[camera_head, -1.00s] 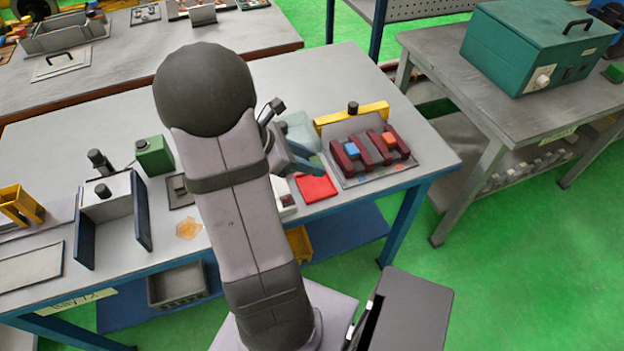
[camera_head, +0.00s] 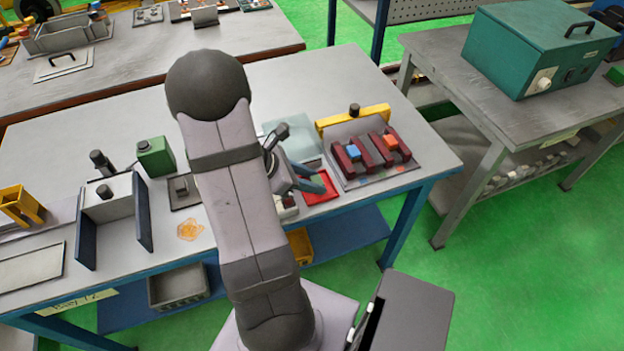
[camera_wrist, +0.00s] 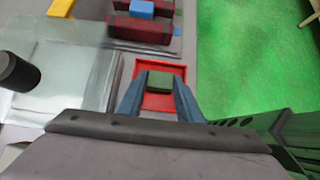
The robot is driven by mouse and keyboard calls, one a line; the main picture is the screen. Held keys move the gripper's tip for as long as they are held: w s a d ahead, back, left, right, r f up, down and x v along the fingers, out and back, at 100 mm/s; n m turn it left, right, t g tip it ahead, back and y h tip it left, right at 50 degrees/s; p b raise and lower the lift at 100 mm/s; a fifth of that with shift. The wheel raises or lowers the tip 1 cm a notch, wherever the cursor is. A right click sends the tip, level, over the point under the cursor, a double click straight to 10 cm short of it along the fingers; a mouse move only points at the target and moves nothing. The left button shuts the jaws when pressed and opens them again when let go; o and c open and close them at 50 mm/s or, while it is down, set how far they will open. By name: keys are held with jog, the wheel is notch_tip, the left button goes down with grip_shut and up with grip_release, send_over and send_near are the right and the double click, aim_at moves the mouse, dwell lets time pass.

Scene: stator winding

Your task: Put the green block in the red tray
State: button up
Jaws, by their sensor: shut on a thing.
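The red tray (camera_head: 321,189) is a small flat red square on the table, left of the dark red fixture. In the wrist view the red tray (camera_wrist: 174,71) lies below my gripper. My gripper (camera_wrist: 160,84) is shut on a green block (camera_wrist: 160,80), which is held between the two blue fingers and appears over the tray. I cannot tell whether the block touches the tray floor. In the head view my gripper (camera_head: 318,181) is above the tray and partly covers it; the block is not clearly visible there.
A dark red slotted fixture (camera_head: 371,153) with a blue and an orange block stands right of the tray. A yellow bar (camera_head: 352,116) is behind it. A clear pale plate (camera_wrist: 70,75) lies left of the tray. A green box (camera_head: 155,156) stands further left.

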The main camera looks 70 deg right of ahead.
jog(key=shift+f, duration=0.1)
jog(key=o, duration=0.8)
jog(key=shift+c, duration=0.2)
jog(key=shift+w+r, duration=0.1)
jog(key=shift+r, duration=0.15)
jog(key=b+v, duration=0.1)
jog(key=v, duration=1)
jog(key=shift+w+a+r, duration=0.15)
jog(key=shift+a+r, duration=0.1)
jog(key=shift+r, duration=0.05)
jog(key=w+a+f+m+t+y, duration=0.1)
jog(key=a+m+t+y, duration=0.1)
jog(key=a, duration=0.8)
jog(key=w+a+f+m+t+y, duration=0.2)
jog(key=a+m, duration=0.2)
jog(key=a, duration=0.6)
jog(key=w+a+f+m+t+y, duration=0.2)
jog(key=a+m, duration=0.1)
jog(key=a, duration=0.8)
jog(key=shift+f, duration=0.15)
